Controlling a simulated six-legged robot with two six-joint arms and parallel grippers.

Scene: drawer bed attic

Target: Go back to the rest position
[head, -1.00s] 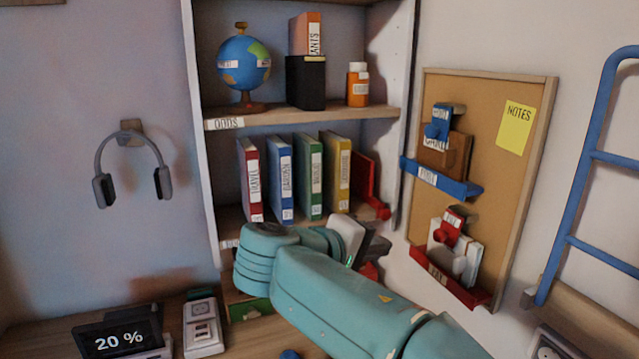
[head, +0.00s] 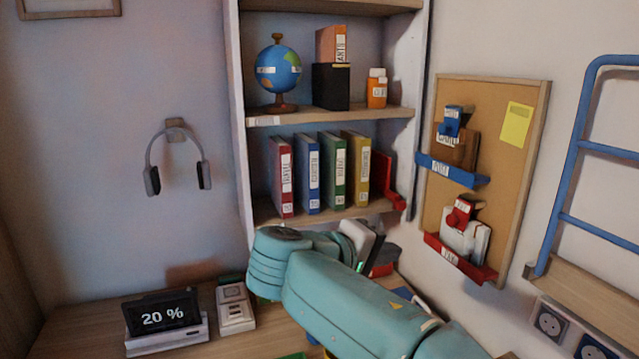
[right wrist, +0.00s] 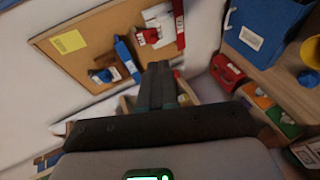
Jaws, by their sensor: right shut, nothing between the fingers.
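My right arm reaches in from the lower right of the head view, in front of the shelf and above the desk. My right gripper (head: 377,252) is partly hidden behind its own wrist there. In the right wrist view the two dark fingers of the gripper (right wrist: 163,84) lie together with nothing between them. They point toward the cork board (right wrist: 80,52), which stands apart beyond them. My left gripper is in neither view.
A bookcase (head: 238,130) with binders, a globe (head: 278,70) and boxes stands behind the arm. A display reading 20 % (head: 163,314) is on the desk at left. Headphones (head: 152,180) hang on the wall. A blue ladder (head: 571,160) is at right.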

